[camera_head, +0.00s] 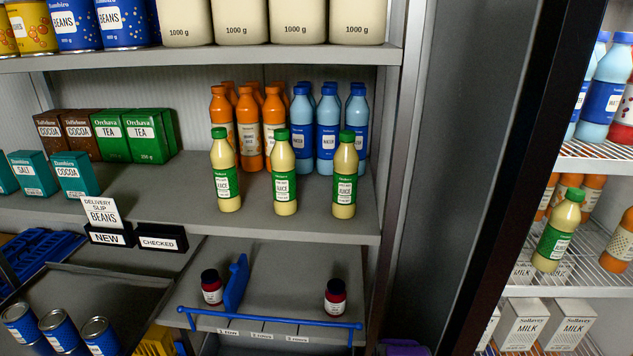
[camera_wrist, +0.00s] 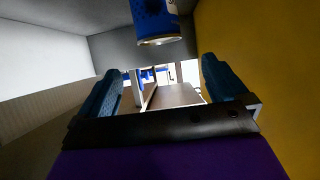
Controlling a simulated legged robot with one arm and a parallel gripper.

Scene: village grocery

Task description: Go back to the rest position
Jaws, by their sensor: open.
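My gripper (camera_wrist: 163,88) shows in the wrist view, with its two blue fingers spread wide and nothing between them. A blue can (camera_wrist: 155,20) is at the top of the wrist view, beyond and apart from the fingers. The head view does not clearly show my gripper, so its place relative to the shelves cannot be told.
The head view shows a shelf (camera_head: 60,205) with juice bottles, water bottles and boxes. Below, two small dark jars (camera_head: 212,287) (camera_head: 335,297) stand behind a blue rail (camera_head: 270,320). A tray (camera_head: 110,290) holds blue cans (camera_head: 62,331). An open cooler (camera_head: 590,150) is at right.

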